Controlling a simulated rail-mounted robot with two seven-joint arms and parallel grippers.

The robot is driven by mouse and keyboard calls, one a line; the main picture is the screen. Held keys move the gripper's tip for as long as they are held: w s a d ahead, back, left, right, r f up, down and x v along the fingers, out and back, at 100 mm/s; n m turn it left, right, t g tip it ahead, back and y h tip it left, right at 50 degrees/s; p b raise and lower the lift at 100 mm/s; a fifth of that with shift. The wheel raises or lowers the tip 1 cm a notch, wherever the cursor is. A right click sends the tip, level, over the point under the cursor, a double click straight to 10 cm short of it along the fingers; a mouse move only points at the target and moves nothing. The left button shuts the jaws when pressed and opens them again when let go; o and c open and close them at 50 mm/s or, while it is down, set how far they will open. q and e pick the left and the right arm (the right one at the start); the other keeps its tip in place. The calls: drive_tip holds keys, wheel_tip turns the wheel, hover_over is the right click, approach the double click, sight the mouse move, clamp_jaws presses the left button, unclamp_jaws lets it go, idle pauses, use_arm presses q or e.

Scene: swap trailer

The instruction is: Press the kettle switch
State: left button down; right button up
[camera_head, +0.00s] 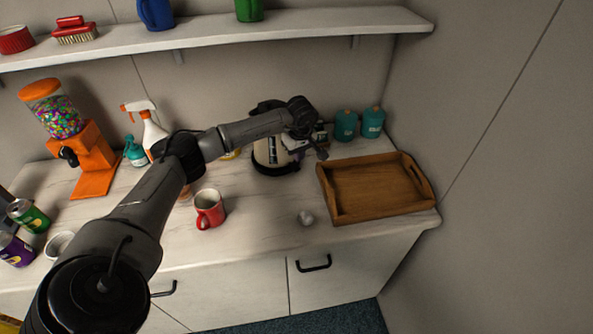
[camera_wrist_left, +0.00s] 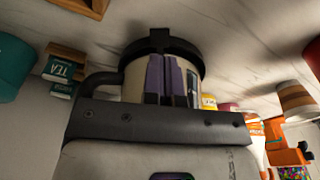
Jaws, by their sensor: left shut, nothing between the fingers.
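The kettle (camera_head: 270,158), cream with a black base and lid, stands on the counter near the back wall, partly behind my left arm. In the left wrist view it appears upside down, with its cream body (camera_wrist_left: 134,85), black base ring and dark handle at left. A small black tab (camera_wrist_left: 159,38) sticks out at its base; I cannot tell for sure that it is the switch. My left gripper (camera_head: 322,152) is shut and empty, at the kettle's right side in the head view. Its fingers (camera_wrist_left: 166,78) overlap the kettle body in the wrist view; contact is unclear.
A wooden tray (camera_head: 375,190) lies right of the kettle, with teal canisters (camera_head: 345,125) behind it. A red mug (camera_head: 209,208) and a small pale object (camera_head: 306,218) stand in front. A spray bottle (camera_head: 153,132) and candy dispenser (camera_head: 92,160) are left. A shelf (camera_head: 300,26) runs above.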

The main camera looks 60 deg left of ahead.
sight(297, 169)
use_arm(q)
drive_tip(key=shift+a+f+b, duration=0.15)
drive_tip(key=shift+f+b, duration=0.5)
drive_tip(key=shift+f, duration=0.55)
drive_tip(key=shift+a+f+b, duration=0.1)
drive_tip(key=shift+f+b, duration=0.5)
drive_tip(key=shift+f, duration=0.55)
drive_tip(key=shift+f, duration=0.1)
